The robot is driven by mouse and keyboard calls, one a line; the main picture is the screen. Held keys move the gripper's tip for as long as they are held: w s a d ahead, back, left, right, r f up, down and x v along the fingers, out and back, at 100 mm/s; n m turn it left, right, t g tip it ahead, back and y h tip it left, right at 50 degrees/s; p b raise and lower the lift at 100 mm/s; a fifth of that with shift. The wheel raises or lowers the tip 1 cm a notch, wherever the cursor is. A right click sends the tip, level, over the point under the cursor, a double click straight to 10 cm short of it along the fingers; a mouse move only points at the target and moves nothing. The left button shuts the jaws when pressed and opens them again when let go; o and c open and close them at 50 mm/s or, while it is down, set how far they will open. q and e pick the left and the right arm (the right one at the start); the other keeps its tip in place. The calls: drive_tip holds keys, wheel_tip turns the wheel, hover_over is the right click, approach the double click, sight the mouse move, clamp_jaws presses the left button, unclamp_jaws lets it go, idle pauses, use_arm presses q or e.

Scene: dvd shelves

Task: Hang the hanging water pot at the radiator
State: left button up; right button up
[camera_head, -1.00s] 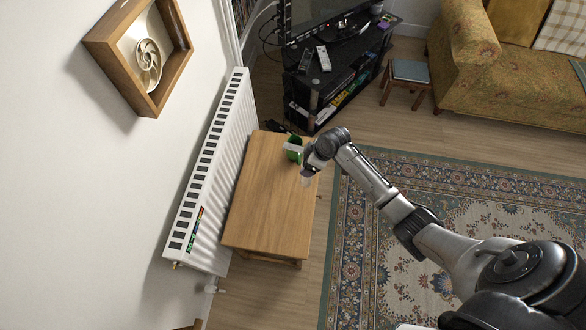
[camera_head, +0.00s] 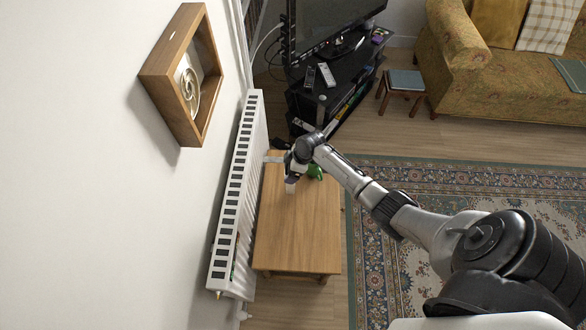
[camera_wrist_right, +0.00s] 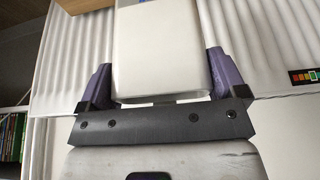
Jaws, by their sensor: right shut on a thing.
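The white hanging water pot (camera_wrist_right: 160,50) sits between the purple fingers of my right gripper (camera_wrist_right: 160,85) in the right wrist view, and the gripper is shut on it. In the head view my right gripper (camera_head: 286,173) is over the far end of the wooden table, close to the radiator's right side. The pot is mostly hidden there by the gripper. The white ribbed radiator (camera_head: 238,190) runs along the wall. It also shows behind the pot in the right wrist view (camera_wrist_right: 265,40). I cannot tell whether the pot touches it. My left gripper is not in view.
A wooden table (camera_head: 298,235) stands beside the radiator, its near part clear. A green object (camera_head: 316,172) is at its far end, partly behind my arm. A framed wooden box (camera_head: 181,80) sticks out from the wall above. A black TV stand (camera_head: 335,100) is beyond the table.

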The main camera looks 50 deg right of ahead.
drive_tip(key=w+a+b, duration=0.6)
drive_tip(key=w+a, duration=0.1)
drive_tip(key=w, duration=0.3)
drive_tip(key=shift+w+a, duration=0.25)
drive_tip(key=shift+w, duration=0.1)
idle(0.8)
idle(0.5)
drive_tip(key=shift+r, duration=0.1)
idle(0.4)
drive_tip(key=shift+f, duration=0.25)
idle(0.8)
idle(0.5)
